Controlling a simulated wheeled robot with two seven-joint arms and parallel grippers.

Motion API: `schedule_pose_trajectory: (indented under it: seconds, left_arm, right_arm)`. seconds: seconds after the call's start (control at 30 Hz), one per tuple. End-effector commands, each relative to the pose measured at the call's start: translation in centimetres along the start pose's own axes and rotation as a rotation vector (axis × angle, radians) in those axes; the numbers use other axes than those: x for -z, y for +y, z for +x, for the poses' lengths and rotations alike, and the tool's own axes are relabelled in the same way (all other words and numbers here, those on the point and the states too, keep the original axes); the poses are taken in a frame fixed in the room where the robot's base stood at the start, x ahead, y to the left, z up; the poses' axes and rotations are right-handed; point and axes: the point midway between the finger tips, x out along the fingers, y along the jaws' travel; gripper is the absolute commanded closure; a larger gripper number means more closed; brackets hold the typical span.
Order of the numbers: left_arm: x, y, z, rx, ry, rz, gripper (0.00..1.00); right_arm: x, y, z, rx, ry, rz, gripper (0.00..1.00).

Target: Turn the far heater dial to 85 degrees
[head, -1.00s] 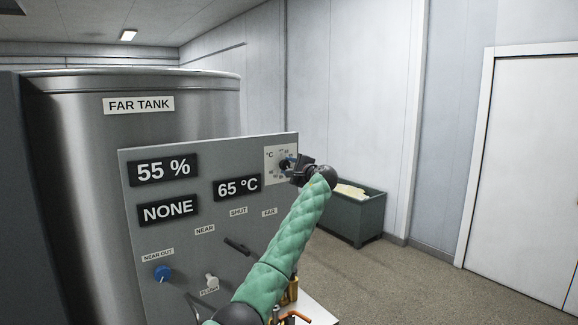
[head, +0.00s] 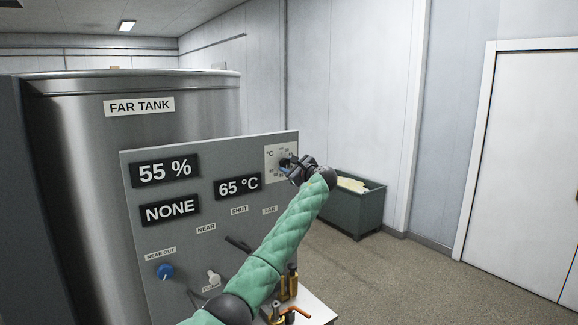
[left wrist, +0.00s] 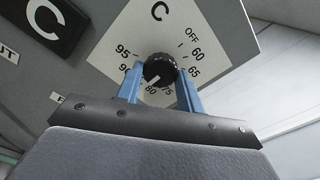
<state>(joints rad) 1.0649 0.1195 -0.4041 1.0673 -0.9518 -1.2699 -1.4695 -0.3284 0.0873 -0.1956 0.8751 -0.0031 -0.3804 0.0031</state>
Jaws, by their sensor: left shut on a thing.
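The heater dial is a black round knob (left wrist: 160,66) with a white pointer, on a white scale plate (left wrist: 185,30) marked OFF and 60 to 95. Its pointer aims down-left, close to the 80 mark; the 85 mark is hidden. My left gripper (left wrist: 159,82) is shut on the knob, one blue finger on each side. In the head view the left gripper (head: 287,165) covers much of the dial, at the panel's upper right. The display beside it (head: 238,186) reads 65 °C. My right gripper is in neither view.
The grey panel (head: 190,239) also bears displays reading 55 % and NONE, a blue knob (head: 165,271), a black lever (head: 238,243) and a white knob (head: 213,275). The steel far tank (head: 75,150) stands behind. A green bin (head: 355,213) stands right, with open floor beyond.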

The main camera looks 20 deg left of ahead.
Motion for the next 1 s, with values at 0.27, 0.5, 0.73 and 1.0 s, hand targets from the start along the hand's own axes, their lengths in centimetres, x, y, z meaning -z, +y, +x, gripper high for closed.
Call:
schedule_pose_trajectory:
  seconds: [0.27, 0.5, 0.73, 1.0]
  left_arm:
    - [0.3, 0.1, -0.1, -0.001, 0.002, 0.008, 0.85]
    - [0.3, 0.1, -0.1, -0.001, 0.002, 0.007, 0.43]
    - [0.1, 0.1, 0.0, -0.001, 0.001, 0.006, 0.41]
    - [0.4, 0.2, -1.4, 0.0, 0.001, 0.005, 0.41]
  right_arm:
    - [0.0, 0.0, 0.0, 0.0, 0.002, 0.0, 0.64]
    - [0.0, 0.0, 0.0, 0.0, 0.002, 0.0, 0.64]
    - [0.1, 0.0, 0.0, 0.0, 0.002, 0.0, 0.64]
    - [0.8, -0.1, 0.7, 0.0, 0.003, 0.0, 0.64]
